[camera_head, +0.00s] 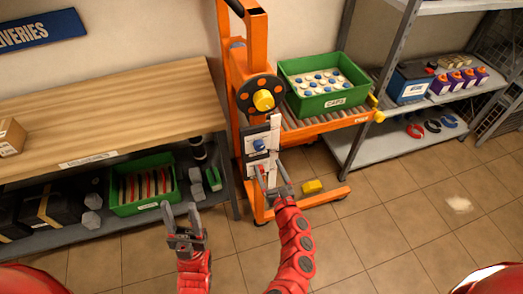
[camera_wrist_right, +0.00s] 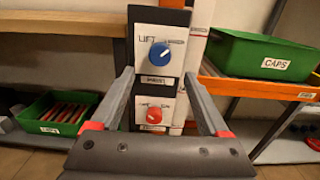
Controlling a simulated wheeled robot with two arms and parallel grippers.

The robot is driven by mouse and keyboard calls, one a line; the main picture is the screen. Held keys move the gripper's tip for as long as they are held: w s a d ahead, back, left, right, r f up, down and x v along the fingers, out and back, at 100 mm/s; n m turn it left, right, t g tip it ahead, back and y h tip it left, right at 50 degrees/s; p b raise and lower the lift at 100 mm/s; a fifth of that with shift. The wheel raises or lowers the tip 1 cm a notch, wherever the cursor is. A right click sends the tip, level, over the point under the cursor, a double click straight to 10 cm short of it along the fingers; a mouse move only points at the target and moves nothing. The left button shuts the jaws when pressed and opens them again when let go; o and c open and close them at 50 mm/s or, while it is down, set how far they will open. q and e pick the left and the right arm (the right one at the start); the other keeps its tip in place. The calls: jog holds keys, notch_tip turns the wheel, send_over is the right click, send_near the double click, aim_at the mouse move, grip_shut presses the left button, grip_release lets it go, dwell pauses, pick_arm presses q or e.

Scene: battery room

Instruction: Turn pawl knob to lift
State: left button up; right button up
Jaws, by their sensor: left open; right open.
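The control panel on the orange lift has a blue knob (camera_head: 259,145) on its upper plate and a red knob (camera_wrist_right: 154,114) on its lower plate. In the right wrist view, the blue knob (camera_wrist_right: 160,56) has a white pointer line aimed to the upper right, and "LIFT" is printed at its left. The small labels under both knobs are too blurred to read surely. My right gripper (camera_head: 270,168) is open in front of the panel, just below the blue knob. Its fingers (camera_wrist_right: 157,78) frame the panel and hold nothing. My left gripper (camera_head: 180,210) is open and empty in front of the bench.
The orange lift (camera_head: 235,100) has a yellow-centred black handwheel (camera_head: 263,99) above the panel. A green CAPS bin (camera_head: 325,105) stands on its roller platform at the right. A wooden bench (camera_head: 105,110) with a loaded lower shelf is at the left.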

aim_at(260, 149)
jog(key=b+x, duration=0.1)
jog(key=x, duration=0.6)
jog(key=shift+w+a+f, duration=0.1)
jog(key=shift+w+f, duration=0.05)
jog(key=shift+w, duration=0.2)
grip_shut()
